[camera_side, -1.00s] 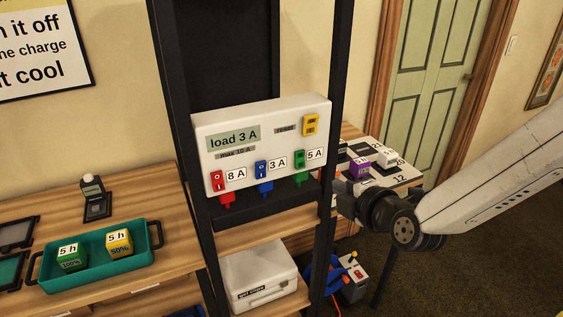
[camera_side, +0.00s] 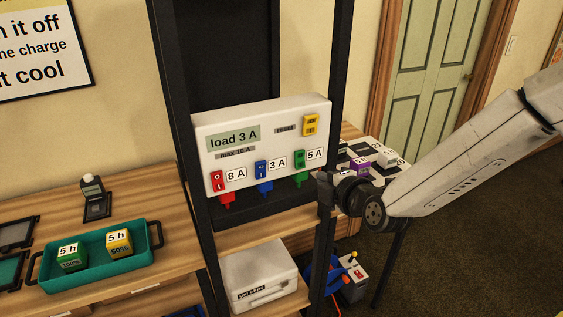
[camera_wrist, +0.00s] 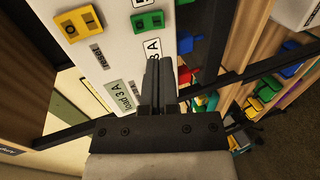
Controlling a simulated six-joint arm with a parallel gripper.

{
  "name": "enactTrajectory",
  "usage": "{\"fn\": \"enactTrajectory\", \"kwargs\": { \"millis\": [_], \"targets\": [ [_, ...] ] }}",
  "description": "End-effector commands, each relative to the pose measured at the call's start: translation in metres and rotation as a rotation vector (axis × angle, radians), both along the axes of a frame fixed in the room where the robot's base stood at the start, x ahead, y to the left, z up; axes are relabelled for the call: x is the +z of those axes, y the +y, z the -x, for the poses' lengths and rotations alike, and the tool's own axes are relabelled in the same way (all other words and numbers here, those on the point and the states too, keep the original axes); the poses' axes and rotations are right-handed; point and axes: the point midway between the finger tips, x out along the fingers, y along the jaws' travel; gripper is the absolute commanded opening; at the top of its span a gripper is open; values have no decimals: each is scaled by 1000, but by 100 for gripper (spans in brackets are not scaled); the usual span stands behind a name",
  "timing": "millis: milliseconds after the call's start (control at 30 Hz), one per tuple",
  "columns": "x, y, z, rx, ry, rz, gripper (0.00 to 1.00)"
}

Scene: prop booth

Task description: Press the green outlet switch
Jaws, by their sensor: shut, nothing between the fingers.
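The green outlet switch (camera_side: 299,159) is on the right of the white panel's lower row, beside the 5 A label (camera_side: 315,156). In the wrist view the green switch (camera_wrist: 148,21) lies beyond my fingertips, near the top edge. My gripper (camera_side: 323,182) is to the right of and a little lower than the switch, apart from it. In the wrist view my gripper (camera_wrist: 158,65) is shut and empty, its fingers pointing toward the panel. The panel's display (camera_side: 233,140) reads "load 3 A".
A red switch (camera_side: 217,181) and a blue switch (camera_side: 261,169) share the row; a yellow reset switch (camera_side: 310,125) is above. Coloured plugs hang below the row. A dark rack post (camera_side: 337,110) stands close to my gripper. A teal tray (camera_side: 147,260) is far left.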

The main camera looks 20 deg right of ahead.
Motion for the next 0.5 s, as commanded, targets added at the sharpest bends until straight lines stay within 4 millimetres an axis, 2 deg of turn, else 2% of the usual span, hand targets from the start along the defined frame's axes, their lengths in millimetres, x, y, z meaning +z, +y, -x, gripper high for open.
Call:
{"fn": "enactTrajectory", "kwargs": {
  "millis": [500],
  "targets": [
    [-21, 0, -62, 0, 1, 0, 0]
  ]
}}
